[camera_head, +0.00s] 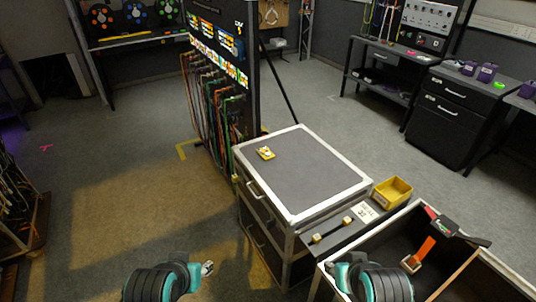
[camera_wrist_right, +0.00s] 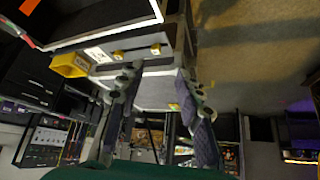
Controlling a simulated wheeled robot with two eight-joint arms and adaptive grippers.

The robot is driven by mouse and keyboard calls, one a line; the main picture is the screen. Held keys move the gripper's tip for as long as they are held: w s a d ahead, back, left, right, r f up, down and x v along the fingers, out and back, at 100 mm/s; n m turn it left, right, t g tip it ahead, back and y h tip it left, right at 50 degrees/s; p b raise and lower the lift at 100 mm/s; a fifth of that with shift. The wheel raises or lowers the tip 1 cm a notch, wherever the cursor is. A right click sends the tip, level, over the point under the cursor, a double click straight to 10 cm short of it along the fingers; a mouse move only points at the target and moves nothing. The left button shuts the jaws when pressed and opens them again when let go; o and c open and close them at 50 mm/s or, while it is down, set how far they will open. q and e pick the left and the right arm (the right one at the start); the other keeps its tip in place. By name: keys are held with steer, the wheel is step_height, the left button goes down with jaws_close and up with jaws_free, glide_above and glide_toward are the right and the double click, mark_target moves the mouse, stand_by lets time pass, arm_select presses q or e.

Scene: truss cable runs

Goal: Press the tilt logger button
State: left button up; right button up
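A small yellow device (camera_head: 265,153), which looks like the tilt logger, lies on the grey top of a silver-edged case (camera_head: 310,175), near its far left corner. Its button is too small to make out. A small yellow patch (camera_wrist_right: 174,106), likely the same device, shows between the fingers in the right wrist view. My right gripper (camera_wrist_right: 157,88) is open and empty, its two dark fingers well apart and away from the device. My left gripper (camera_head: 207,268) is at the bottom of the head view, left of the case and apart from it; its opening is unclear.
A lower ledge beside the case holds a yellow bin (camera_head: 392,192), a white card (camera_head: 368,212) and a black bar with yellow ends (camera_head: 332,230). An open crate (camera_head: 480,262) stands at right. A cable-hung panel (camera_head: 222,70) rises behind the case.

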jaws_close()
stand_by(1.0)
